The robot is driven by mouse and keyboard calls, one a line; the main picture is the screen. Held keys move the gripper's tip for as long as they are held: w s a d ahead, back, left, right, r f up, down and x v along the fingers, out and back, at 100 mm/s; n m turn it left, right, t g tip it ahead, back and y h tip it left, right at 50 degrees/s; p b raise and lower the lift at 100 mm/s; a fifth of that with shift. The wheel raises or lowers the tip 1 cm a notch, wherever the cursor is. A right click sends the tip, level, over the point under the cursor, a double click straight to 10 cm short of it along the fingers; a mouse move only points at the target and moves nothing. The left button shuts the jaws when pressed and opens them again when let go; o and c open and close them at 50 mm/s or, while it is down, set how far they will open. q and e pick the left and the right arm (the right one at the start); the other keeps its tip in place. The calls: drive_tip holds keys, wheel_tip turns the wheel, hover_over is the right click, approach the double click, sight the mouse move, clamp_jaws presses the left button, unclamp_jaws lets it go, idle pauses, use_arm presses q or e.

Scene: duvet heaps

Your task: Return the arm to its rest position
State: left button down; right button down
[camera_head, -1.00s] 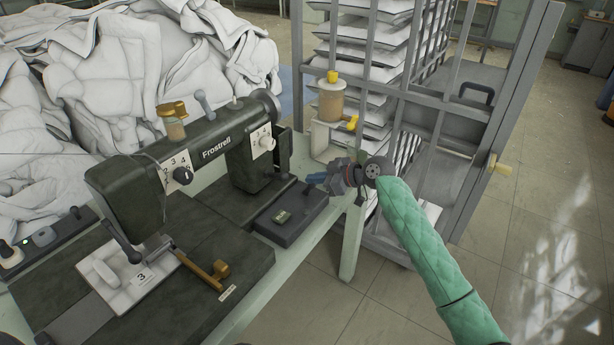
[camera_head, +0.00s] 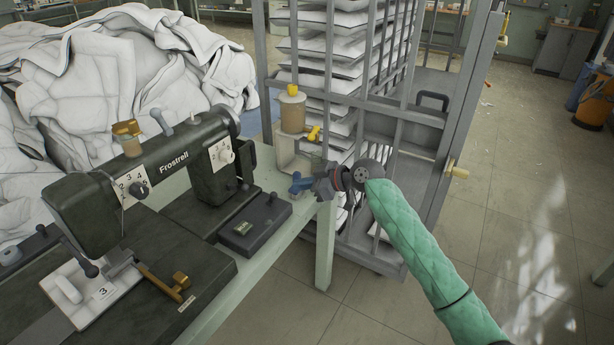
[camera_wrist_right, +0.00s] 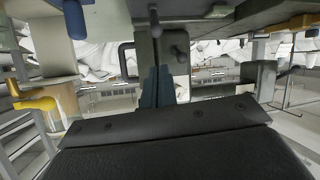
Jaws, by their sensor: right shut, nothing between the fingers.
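My right arm, in a green quilted sleeve (camera_head: 420,245), comes in from the lower right of the head view. Its gripper (camera_head: 298,184), with blue fingers, is shut and empty. It hangs beside the table's right end, near the dark control box (camera_head: 255,222) and in front of the rack. In the right wrist view the blue fingers (camera_wrist_right: 157,88) are together with nothing between them. My left gripper does not show in either view.
A dark Frostrell sewing machine (camera_head: 175,165) stands on the pale green table (camera_head: 225,308). A grey rack (camera_head: 440,165) holds several white folded pieces. A bottle with a yellow cap (camera_head: 292,112) stands near the gripper. White duvets (camera_head: 120,65) are heaped behind.

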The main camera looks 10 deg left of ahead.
drive_tip(key=shift+d, duration=0.1)
drive_tip(key=d+r+m+t+h, duration=0.3)
drive_tip(key=d+r+m+h, duration=0.2)
drive_tip(key=d, duration=0.2)
drive_tip(key=s+d+f+m+t+h, duration=0.1)
drive_tip(key=s+d+f+m+h, duration=0.15)
drive_tip(key=s+d, duration=0.4)
drive_tip(key=s+d+f+m+t+h, duration=0.25)
drive_tip(key=s+d+m, duration=0.2)
drive_tip(key=d, duration=0.35)
drive_tip(key=s+d+f+m+g+h, duration=0.1)
drive_tip(key=s+d+f, duration=0.3)
drive_tip(key=s+f, duration=0.25)
drive_tip(key=s+d+f+m+g+h, duration=0.1)
drive_tip(key=s+d+f+m+g, duration=0.1)
drive_tip(key=s+d+f, duration=0.45)
drive_tip(key=s+f+g, duration=0.2)
drive_tip(key=s+f, duration=0.4)
drive_tip(key=s, duration=0.5)
drive_tip(key=s+f+g, duration=0.2)
drive_tip(key=s+f, duration=0.5)
drive_tip(key=s, duration=0.5)
drive_tip(key=shift+s+a+m, duration=0.2)
drive_tip(key=shift+a+m, duration=0.1)
